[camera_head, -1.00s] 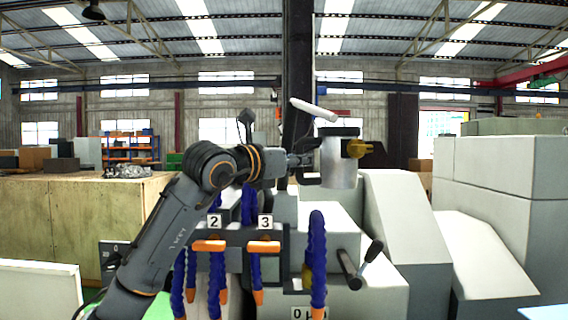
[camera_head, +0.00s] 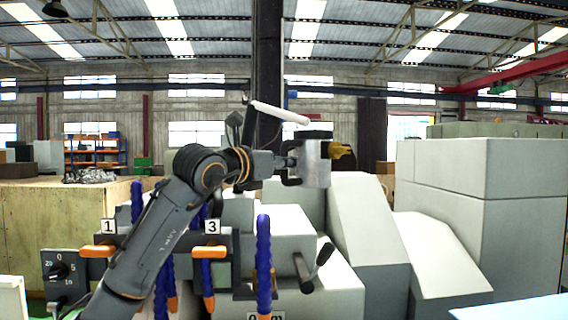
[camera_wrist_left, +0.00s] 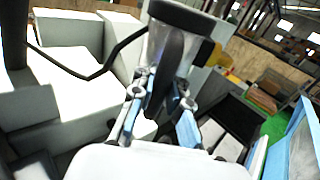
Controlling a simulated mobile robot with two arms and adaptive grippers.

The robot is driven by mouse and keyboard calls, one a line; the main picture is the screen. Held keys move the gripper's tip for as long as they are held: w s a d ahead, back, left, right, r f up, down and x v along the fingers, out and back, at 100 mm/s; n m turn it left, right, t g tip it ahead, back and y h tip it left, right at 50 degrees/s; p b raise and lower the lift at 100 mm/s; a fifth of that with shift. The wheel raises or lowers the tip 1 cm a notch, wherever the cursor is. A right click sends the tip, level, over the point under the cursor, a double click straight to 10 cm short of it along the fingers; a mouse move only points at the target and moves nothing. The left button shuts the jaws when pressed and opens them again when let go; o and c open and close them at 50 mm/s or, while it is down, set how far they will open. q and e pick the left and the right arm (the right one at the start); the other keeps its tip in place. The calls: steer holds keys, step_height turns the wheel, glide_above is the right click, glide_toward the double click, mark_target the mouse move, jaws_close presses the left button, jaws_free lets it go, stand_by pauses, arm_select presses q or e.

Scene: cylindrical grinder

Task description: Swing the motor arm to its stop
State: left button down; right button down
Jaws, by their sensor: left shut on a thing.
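The motor is a grey metal cylinder (camera_head: 316,172) with a black cap and a yellow part (camera_head: 341,150) on its right side. It is at mid-height, right of a dark upright column. My left gripper (camera_head: 291,164) reaches it from the left and is shut on a dark handle at the motor's near side. In the left wrist view the fingers (camera_wrist_left: 160,100) close around this dark handle (camera_wrist_left: 168,68), with the motor's black cap (camera_wrist_left: 182,16) just beyond. A thin black bent rod (camera_wrist_left: 95,76) runs left from the motor. My right gripper is not in view.
Blue hoses (camera_head: 264,255) and orange valve handles (camera_head: 208,252) stand below my left arm. A crank handle (camera_head: 325,254) sticks out below the motor. Pale machine covers (camera_head: 360,225) fill the right. A white tube (camera_head: 280,112) hangs above the motor.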

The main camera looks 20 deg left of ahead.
arm_select(q)
steer(key=c, duration=1.6)
jaws_free()
steer(key=shift+d, duration=0.15)
steer(key=shift+c, duration=0.2)
steer(key=o, duration=0.3)
steer(key=shift+d+r, duration=0.1)
steer(key=shift+d, duration=0.05)
steer(key=shift+s+a, duration=0.3)
steer(key=shift+s, duration=0.1)
steer(key=v, duration=1.1)
steer(key=shift+s+d, duration=0.15)
steer(key=shift+d, duration=0.05)
